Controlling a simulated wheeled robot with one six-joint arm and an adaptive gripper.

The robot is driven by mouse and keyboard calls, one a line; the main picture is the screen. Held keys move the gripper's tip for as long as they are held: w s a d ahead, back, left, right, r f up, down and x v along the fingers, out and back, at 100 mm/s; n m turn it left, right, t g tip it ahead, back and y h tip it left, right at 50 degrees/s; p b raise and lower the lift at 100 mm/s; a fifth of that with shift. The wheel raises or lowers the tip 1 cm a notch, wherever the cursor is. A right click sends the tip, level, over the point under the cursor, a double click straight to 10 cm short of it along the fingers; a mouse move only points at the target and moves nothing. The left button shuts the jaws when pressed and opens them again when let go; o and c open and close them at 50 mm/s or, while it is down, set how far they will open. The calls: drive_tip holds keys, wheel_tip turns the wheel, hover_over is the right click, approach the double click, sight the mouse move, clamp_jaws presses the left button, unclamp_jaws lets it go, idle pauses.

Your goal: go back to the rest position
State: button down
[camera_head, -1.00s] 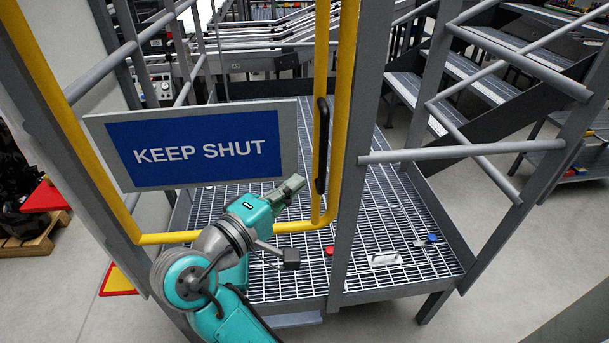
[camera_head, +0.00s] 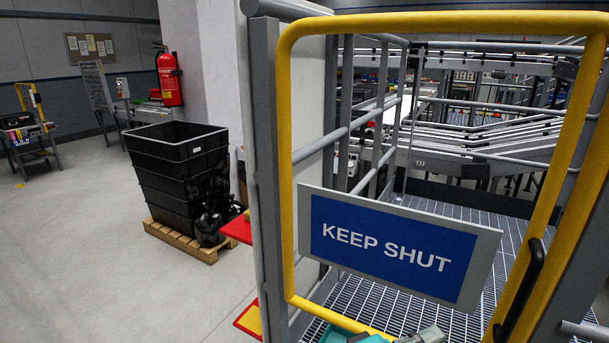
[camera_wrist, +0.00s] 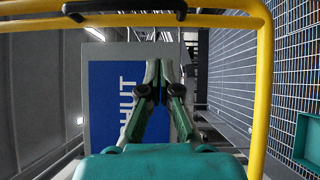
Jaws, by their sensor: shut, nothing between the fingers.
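My gripper (camera_wrist: 159,70) is shut and empty in the wrist view, its fingertips together in front of the blue KEEP SHUT sign (camera_wrist: 103,85). Whether it touches the sign cannot be told. In the head view only a small part of my gripper (camera_head: 424,336) shows at the bottom edge, below the sign (camera_head: 392,246). The yellow-framed gate (camera_head: 285,150) stands around the sign, and its yellow bars also show in the wrist view (camera_wrist: 265,90). The gate's black handle (camera_head: 522,285) is on the right side of the frame.
Grey posts (camera_head: 265,180) flank the gate, with grated flooring (camera_head: 350,297) behind it. A red fire extinguisher (camera_head: 169,78) hangs on the pillar. The floor at far left is open.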

wheel_tip(320, 180, down, 8)
drive_tip(key=w+d+f+n+t+y, duration=0.1)
drive_tip(key=w+d+n+t+y, duration=0.15)
drive_tip(key=n+t, duration=0.2)
drive_tip(key=s+a+f+n+t+y, duration=0.1)
drive_tip(key=s+f+t+y, duration=0.1)
drive_tip(key=s+f+y, duration=0.5)
drive_tip(key=s+a+f+n+t+y, duration=0.15)
drive_tip(key=s+f+y, duration=0.25)
drive_tip(key=f, duration=0.7)
drive_tip(key=s+a+f+m+y, duration=0.2)
drive_tip(key=s+m+y, duration=0.15)
drive_tip(key=s, duration=0.75)
drive_tip(key=s+r+m, duration=0.3)
drive_tip(key=s+m, duration=0.1)
drive_tip(key=s, duration=0.2)
drive_tip(key=s+r+m, duration=0.3)
drive_tip(key=s, duration=0.3)
drive_tip(key=shift+s+d+r+m+t, duration=0.15)
drive_tip(key=shift+s+r+m+t, duration=0.15)
drive_tip(key=shift+m+t, duration=0.1)
